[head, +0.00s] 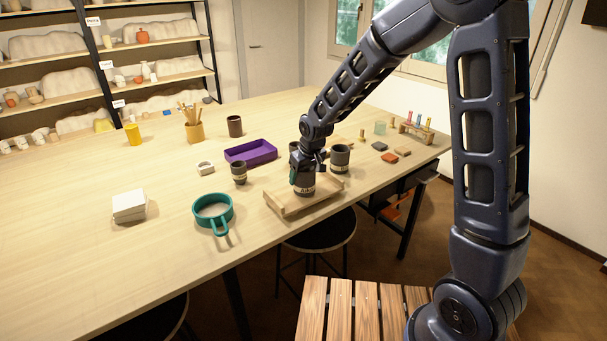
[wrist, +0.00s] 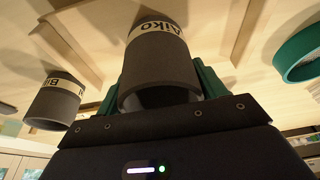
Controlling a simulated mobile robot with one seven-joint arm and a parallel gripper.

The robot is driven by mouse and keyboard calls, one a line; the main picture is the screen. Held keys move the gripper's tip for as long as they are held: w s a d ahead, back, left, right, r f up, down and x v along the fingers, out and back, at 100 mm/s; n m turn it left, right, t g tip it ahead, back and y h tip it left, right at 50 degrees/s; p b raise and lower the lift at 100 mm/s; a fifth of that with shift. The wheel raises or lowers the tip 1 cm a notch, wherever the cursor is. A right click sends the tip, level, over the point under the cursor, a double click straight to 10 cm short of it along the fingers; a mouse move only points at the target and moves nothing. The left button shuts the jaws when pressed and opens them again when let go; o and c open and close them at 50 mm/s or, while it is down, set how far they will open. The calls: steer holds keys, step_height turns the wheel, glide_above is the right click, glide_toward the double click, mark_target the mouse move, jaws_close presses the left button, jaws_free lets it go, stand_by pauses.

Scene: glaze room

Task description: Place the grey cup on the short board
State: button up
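A grey cup (head: 303,187) with a pale name band reading "Aiko" is between the fingers of my gripper (head: 306,170). In the wrist view the cup (wrist: 160,70) has its rim toward my gripper, with a green finger on each side. My gripper is shut on it. The short board (head: 280,206), a light wooden plank, lies near the front table edge. The cup is upright over this board, with its base at or just above the surface; I cannot tell whether it touches. The board (wrist: 85,45) also shows behind the cup in the wrist view.
Other dark cups stand close by: one at left (head: 239,173), one at right (head: 340,158). A purple tray (head: 250,153), a teal sieve (head: 213,212) and white blocks (head: 129,206) are further left. A test-tube rack (head: 416,131) is at right.

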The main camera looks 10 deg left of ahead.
steer(key=o, duration=0.4)
steer(key=shift+c, duration=0.2)
steer(key=shift+r, duration=0.1)
steer(key=v, duration=1.2)
steer(key=shift+d+r, duration=0.1)
steer(key=s+d+r+m, duration=0.1)
steer(key=d+r, duration=0.2)
steer(key=d, duration=0.5)
steer(key=s+d+r+m+t+h, duration=0.1)
steer(key=s+d+r+m, duration=0.1)
steer(key=d, duration=0.5)
steer(key=s+d+r+m, duration=0.1)
steer(key=d+r, duration=0.2)
steer(key=d, duration=0.5)
steer(key=s+d+m+t+h, duration=0.1)
steer(key=s+d+m, duration=0.4)
steer(key=s+d, duration=0.8)
steer(key=shift+d+r, duration=0.35)
steer(key=shift+d, duration=0.6)
